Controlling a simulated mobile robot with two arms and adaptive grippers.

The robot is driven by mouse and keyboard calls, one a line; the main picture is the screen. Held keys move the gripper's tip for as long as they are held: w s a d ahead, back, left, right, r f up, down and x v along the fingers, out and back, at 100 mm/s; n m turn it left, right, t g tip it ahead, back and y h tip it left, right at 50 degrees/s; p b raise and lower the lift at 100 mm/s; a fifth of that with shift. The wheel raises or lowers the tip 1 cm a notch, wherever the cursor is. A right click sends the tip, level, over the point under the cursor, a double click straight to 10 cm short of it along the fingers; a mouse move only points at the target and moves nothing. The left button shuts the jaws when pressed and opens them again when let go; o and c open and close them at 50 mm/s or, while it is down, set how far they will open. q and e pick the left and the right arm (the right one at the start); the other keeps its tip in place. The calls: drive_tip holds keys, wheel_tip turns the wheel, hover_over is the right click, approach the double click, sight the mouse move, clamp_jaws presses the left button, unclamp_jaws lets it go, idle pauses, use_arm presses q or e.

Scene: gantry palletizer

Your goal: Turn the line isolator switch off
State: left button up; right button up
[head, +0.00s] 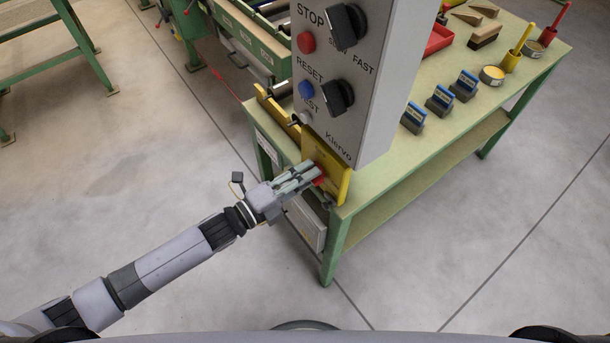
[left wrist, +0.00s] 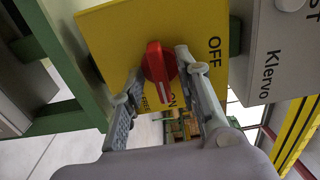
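The isolator is a red rotary knob (left wrist: 160,68) on a yellow plate (left wrist: 110,35) with the words OFF, ON and FREE. In the left wrist view the knob's white mark points down towards ON, and OFF is at its right. In the head view the yellow plate (head: 340,182) is on the bench end, below the grey control box. My left gripper (head: 312,175) is at the knob (head: 319,181). Its fingers (left wrist: 160,75) are spread, one on each side of the knob; a small gap shows at the left finger, and contact at the right is unclear. My right gripper is out of view.
The grey control box (head: 370,110) with black selectors, a red STOP button (head: 306,42) and a blue RESET button (head: 306,89) stands just above the gripper. A green bench (head: 430,150) holds several blue-grey blocks, tins and tools.

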use_arm(q)
drive_tip(key=shift+c, duration=0.5)
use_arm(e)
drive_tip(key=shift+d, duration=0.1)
use_arm(q)
clamp_jaws()
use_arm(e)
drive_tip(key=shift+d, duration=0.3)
use_arm(q)
drive_tip(key=shift+n, duration=0.3)
drive_tip(key=shift+n+p, duration=0.75)
drive_tip(key=shift+n, duration=7.85)
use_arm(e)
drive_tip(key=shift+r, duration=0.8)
use_arm(q)
drive_tip(key=shift+f, duration=0.1)
